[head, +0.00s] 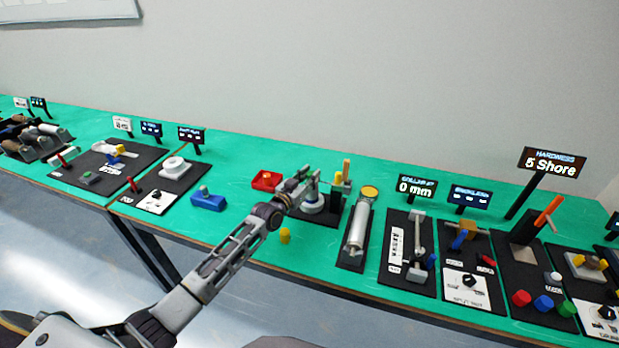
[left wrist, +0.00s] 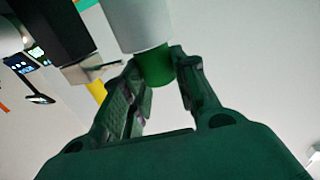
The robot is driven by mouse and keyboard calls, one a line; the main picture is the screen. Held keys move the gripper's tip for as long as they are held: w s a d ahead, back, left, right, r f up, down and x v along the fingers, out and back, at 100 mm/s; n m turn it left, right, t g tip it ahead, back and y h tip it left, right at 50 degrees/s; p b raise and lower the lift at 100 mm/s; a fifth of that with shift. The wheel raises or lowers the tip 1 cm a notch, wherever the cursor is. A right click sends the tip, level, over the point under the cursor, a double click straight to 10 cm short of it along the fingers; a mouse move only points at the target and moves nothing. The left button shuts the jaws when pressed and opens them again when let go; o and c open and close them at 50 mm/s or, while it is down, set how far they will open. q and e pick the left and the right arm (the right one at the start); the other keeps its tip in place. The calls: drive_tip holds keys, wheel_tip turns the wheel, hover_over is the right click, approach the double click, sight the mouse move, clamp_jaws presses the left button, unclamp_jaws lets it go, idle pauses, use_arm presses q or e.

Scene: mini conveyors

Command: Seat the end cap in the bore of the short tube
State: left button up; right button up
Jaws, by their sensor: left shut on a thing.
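My left gripper (head: 303,180) is over the middle of the bench, at a black mat (head: 325,219). In the left wrist view its fingers (left wrist: 160,75) are closed around a green cylindrical piece (left wrist: 154,66), which looks like the end cap. A white cylinder (left wrist: 141,22), which looks like the short tube, lies against the piece's far end in that view. I cannot tell whether the piece is inside the bore or only at its mouth. In the head view a pale round part (head: 312,205) shows just below the fingers. My right gripper is not in view.
A red tray (head: 266,181) is left of the gripper, and a yellow piece (head: 285,236) stands near the front edge. A long metal roller (head: 356,232) with a yellow end lies to the right. A yellow post (head: 346,170) stands close behind. A blue block (head: 208,199) is farther left.

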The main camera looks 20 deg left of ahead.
use_arm(q)
drive_tip(key=shift+f, duration=0.2)
drive_tip(key=o, duration=0.8)
drive_tip(key=shift+r, duration=0.15)
drive_tip(key=shift+s+a, duration=0.1)
drive_tip(key=shift+s, duration=0.3)
drive_tip(key=shift+v, duration=5.6)
drive_tip(key=shift+s+a, duration=0.1)
